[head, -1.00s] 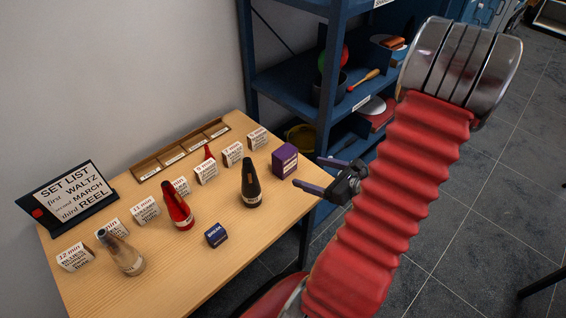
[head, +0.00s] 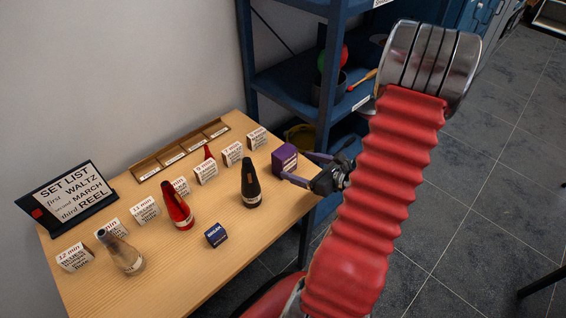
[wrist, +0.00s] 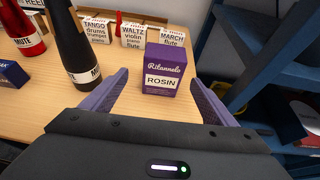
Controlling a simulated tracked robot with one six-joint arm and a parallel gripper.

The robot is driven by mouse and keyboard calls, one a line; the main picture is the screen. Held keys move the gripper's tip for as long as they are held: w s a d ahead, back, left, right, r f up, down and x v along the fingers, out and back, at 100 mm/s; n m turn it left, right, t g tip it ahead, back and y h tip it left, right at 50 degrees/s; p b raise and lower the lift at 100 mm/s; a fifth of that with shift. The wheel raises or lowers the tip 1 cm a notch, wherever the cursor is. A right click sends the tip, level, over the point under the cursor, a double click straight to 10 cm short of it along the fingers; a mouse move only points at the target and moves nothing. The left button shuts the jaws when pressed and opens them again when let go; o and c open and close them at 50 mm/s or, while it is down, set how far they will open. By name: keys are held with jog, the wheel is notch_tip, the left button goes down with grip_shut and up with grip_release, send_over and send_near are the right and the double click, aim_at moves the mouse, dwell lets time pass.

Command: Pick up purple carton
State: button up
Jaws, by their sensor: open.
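The purple carton (head: 285,159) stands upright near the right end of the wooden table. In the wrist view the purple carton (wrist: 165,70) reads "Ritornello" and "ROSIN". It stands ahead of and between my fingers, with a gap on both sides. My gripper (head: 297,168) is open and empty at the table's right edge, its purple fingers pointing at the carton. In the wrist view my gripper (wrist: 158,88) has one finger on each side, the left near the black mute and the right near the blue shelf.
A black mute (wrist: 80,45) stands left of the carton. White tent cards (head: 232,153) stand behind in a row. A red mute (head: 176,207) and a small dark blue box (head: 215,235) are farther left. The blue shelf (head: 300,95) stands behind the table's right end.

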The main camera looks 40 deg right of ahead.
aim_at(290, 161)
jog(key=shift+x, duration=1.65)
jog(key=shift+d+x, duration=0.15)
jog(key=shift+x, duration=1.15)
jog(key=shift+d+x, duration=0.2)
jog(key=shift+x, duration=1.1)
jog(key=shift+c, duration=0.5)
jog(key=c, duration=1.1)
